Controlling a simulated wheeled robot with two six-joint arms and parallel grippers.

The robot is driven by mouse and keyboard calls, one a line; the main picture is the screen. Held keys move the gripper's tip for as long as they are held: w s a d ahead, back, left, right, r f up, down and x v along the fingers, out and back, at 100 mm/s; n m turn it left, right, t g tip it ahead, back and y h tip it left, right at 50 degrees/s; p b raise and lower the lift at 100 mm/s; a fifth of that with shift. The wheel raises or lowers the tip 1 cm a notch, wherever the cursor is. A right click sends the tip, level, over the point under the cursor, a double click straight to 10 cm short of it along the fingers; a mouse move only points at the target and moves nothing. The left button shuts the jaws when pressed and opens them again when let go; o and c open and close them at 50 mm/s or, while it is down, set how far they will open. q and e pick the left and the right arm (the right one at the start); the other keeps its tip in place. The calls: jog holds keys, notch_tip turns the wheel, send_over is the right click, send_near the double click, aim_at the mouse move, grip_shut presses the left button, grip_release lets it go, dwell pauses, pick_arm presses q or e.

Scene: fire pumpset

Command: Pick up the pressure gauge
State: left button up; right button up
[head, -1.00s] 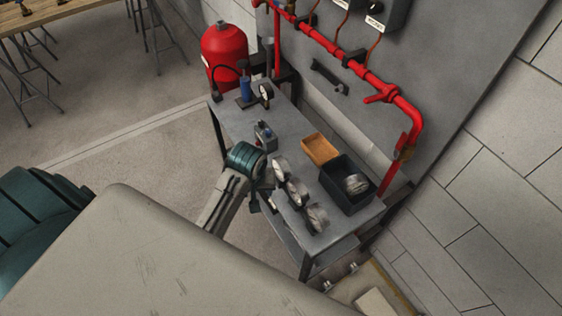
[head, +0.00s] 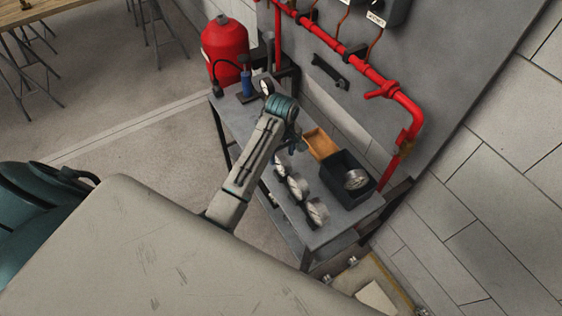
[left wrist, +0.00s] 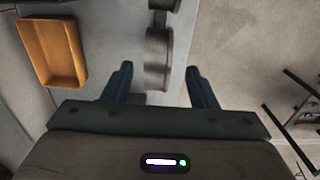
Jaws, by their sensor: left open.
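Three round pressure gauges stand in a row on the grey table: the far gauge (head: 279,166), the middle gauge (head: 297,187) and the near gauge (head: 317,212). Another gauge (head: 356,179) lies in a dark bin. My left gripper (head: 296,146) is over the table near the far end of the row, partly hidden by my arm. In the left wrist view my gripper (left wrist: 159,68) is open, and one gauge (left wrist: 158,52) shows between and beyond its fingers, not gripped. Part of a second gauge shows at the top edge. My right gripper is not in view.
An orange tray (head: 320,143) sits beside the dark bin (head: 347,199) along the table's wall side. A blue hand pump (head: 246,84) with a dial stands at the far end. Red pipes (head: 340,56) run along the wall behind. A red tank (head: 225,52) stands beyond.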

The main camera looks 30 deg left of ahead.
pick_arm(q)
jog(key=shift+f, duration=0.65)
jog(key=shift+f+p, duration=0.25)
jog(key=shift+p, duration=0.2)
jog(key=f+p, duration=0.1)
jog(key=f, duration=0.2)
jog(key=shift+w+a+f+p, duration=0.1)
jog(key=shift+w+f+p, duration=0.1)
jog(key=shift+p, duration=0.15)
jog(key=shift+f, duration=0.65)
grip_shut()
jog(key=shift+r, duration=0.15)
